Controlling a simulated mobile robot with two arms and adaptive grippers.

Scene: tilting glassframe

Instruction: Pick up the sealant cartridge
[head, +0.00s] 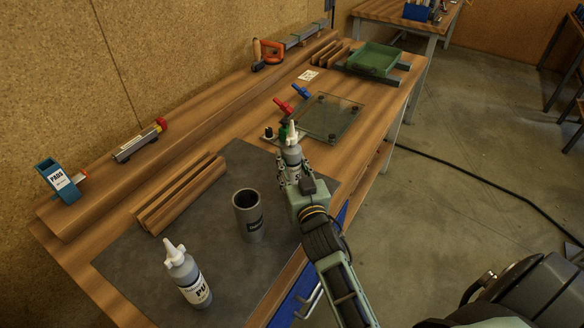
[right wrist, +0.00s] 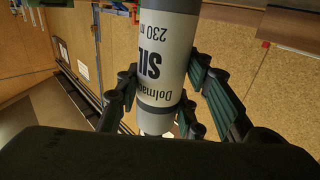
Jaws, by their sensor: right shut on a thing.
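A grey sealant cartridge with a white label and a white nozzle (head: 293,154) stands roughly upright in my right gripper (head: 290,174), near the front edge of the bench. In the right wrist view the cartridge (right wrist: 167,45) sits between the fingers of the gripper (right wrist: 160,98), and its label reads "SIL" and "230". The fingers are shut on its body. The head view does not show clearly whether its base is clear of the bench. A second cartridge marked "PU" (head: 188,279) stands on the dark mat. My left gripper is not in view.
A grey open tube (head: 247,217) stands on the dark mat (head: 135,262), left of my right gripper. A glass pane (head: 331,118) with dark pads and red and blue clamps lies behind. Wooden strips (head: 180,195), a green tray (head: 374,60) and a blue pads box (head: 58,180) are also on the bench.

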